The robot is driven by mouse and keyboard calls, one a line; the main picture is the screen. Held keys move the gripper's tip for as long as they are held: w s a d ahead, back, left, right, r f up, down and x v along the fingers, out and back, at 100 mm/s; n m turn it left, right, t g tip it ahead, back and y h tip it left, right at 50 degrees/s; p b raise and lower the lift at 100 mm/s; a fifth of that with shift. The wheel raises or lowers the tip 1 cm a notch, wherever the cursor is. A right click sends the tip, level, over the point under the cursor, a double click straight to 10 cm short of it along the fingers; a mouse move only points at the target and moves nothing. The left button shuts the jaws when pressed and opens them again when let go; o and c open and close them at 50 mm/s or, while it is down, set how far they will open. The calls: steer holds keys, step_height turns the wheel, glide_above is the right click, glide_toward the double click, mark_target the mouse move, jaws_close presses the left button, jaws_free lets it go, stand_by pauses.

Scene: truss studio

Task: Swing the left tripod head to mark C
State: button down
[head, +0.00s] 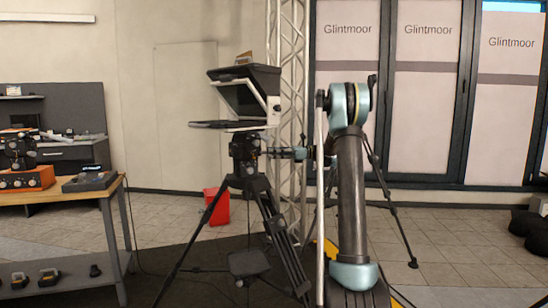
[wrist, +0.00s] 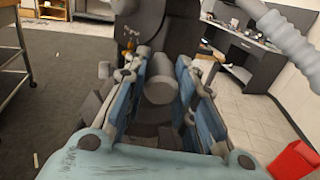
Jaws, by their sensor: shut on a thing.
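The left tripod head (head: 243,148) is dark and sits upright under a teleprompter (head: 243,95) on a black tripod (head: 272,218). My gripper (head: 278,153) reaches in from the right, level with the head. In the wrist view, my gripper's blue-padded fingers (wrist: 162,88) are closed around a grey rounded handle (wrist: 160,82). Dark parts of the tripod head (wrist: 143,22) show just beyond the fingertips. Small orange marking (wrist: 128,42) shows there, but its letters are too small to read. I cannot make out mark C.
A wooden-topped workbench (head: 112,190) with equipment stands at the left. A red bin (head: 216,207) stands behind the tripod. A metal truss (head: 291,60) rises behind my gripper. A ridged grey bar (wrist: 290,35) crosses the wrist view's top right. Spread tripod legs occupy the floor.

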steer(key=shift+d, duration=0.1)
steer(key=c, duration=1.3)
jaws_free()
steer(key=shift+d, duration=0.1)
steer(key=d, duration=1.1)
steer(key=shift+w+d, duration=0.35)
steer(key=shift+w, duration=0.05)
